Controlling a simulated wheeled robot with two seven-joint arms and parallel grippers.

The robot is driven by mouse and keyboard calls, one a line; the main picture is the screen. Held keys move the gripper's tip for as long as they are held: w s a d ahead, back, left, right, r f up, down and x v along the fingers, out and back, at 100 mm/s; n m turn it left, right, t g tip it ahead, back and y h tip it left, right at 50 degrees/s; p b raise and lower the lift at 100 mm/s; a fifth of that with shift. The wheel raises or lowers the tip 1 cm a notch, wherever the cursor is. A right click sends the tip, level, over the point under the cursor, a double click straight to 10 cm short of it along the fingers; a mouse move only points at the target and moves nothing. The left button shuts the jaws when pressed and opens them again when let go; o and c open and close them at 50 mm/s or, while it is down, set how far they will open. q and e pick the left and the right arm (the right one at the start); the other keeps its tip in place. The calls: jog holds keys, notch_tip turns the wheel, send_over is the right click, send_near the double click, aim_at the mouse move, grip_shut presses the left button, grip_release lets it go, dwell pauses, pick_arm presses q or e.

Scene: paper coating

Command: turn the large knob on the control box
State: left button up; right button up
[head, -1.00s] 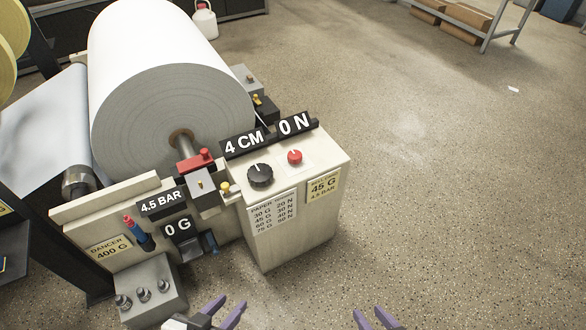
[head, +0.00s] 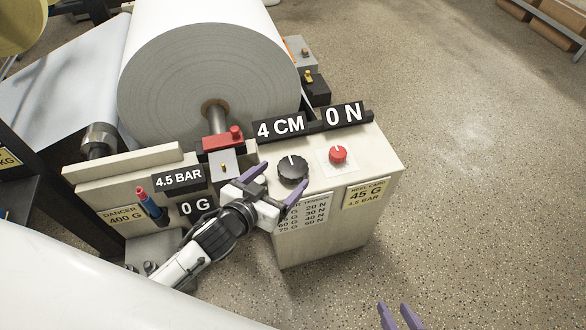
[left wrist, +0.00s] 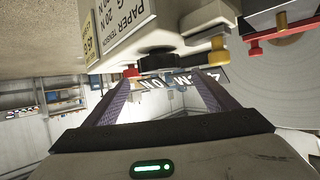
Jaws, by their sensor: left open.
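The large black knob (head: 292,169) with a white mark sits on top of the pale control box (head: 330,245). A smaller red knob (head: 338,154) is to its right. My left gripper (head: 284,176) is open, its purple fingers reaching toward the black knob from the front left. In the left wrist view, the black knob (left wrist: 157,62) shows just beyond the gap between the two fingertips (left wrist: 160,84); I cannot tell whether they touch it. My right gripper (head: 400,312) shows only its fingertips at the bottom edge, apart and empty.
Displays reading 4 CM (head: 281,128) and 0 N (head: 344,114) stand behind the knobs. A large paper roll (head: 205,75) and a red-topped fitting (head: 222,140) are to the left. Open floor (head: 480,180) lies to the right.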

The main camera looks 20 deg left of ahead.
aim_at(293, 167)
pick_arm(q)
jog(key=b+x, duration=0.1)
jog(key=x, duration=0.6)
jog(key=c, duration=1)
